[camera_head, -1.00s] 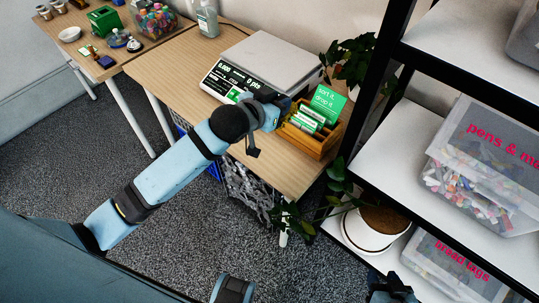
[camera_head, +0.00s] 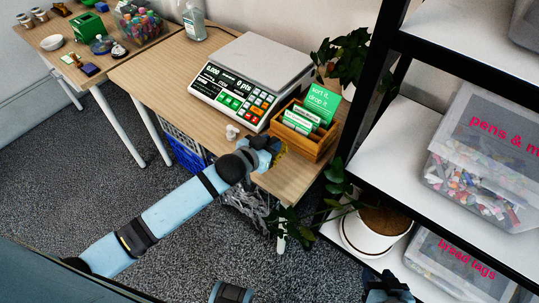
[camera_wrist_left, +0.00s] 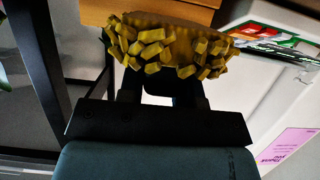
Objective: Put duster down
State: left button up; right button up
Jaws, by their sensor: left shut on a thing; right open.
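My left gripper (camera_head: 270,147) is shut on the yellow duster (camera_head: 282,149), by the front edge of the wooden table (camera_head: 185,90), just in front of the card box. In the head view the gripper mostly hides the duster. In the left wrist view the duster (camera_wrist_left: 165,45) shows thick yellow strands between the dark fingers (camera_wrist_left: 160,95). I cannot tell whether it touches the table. My right gripper (camera_head: 388,290) is at the bottom edge of the head view, open, with nothing seen in it.
A scale (camera_head: 240,90) and a wooden card box (camera_head: 318,148) with a green sign stand on the table behind the gripper. A small white object (camera_head: 232,132) lies in front of the scale. A black-framed shelf (camera_head: 400,150) and potted plant (camera_head: 375,228) stand at right.

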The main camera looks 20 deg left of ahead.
pick_arm(q)
jog(key=shift+f+b, duration=0.3)
jog(key=shift+f, duration=1.95)
jog(key=shift+f, duration=0.15)
jog(key=o, duration=0.8)
jog(key=shift+o, duration=0.2)
jog(key=shift+r, duration=0.2)
jog(key=v, duration=1.1)
jog(key=s+f+g, duration=0.1)
jog(key=s+f, duration=0.3)
jog(key=s, duration=0.3)
jog(key=s+d+f+n+g+y, duration=0.1)
jog(key=s+f, duration=0.3)
jog(key=s, duration=0.3)
jog(key=shift+d+n+g+p, duration=0.15)
jog(key=shift+n+g+p, duration=0.15)
jog(key=shift+g+p, duration=0.15)
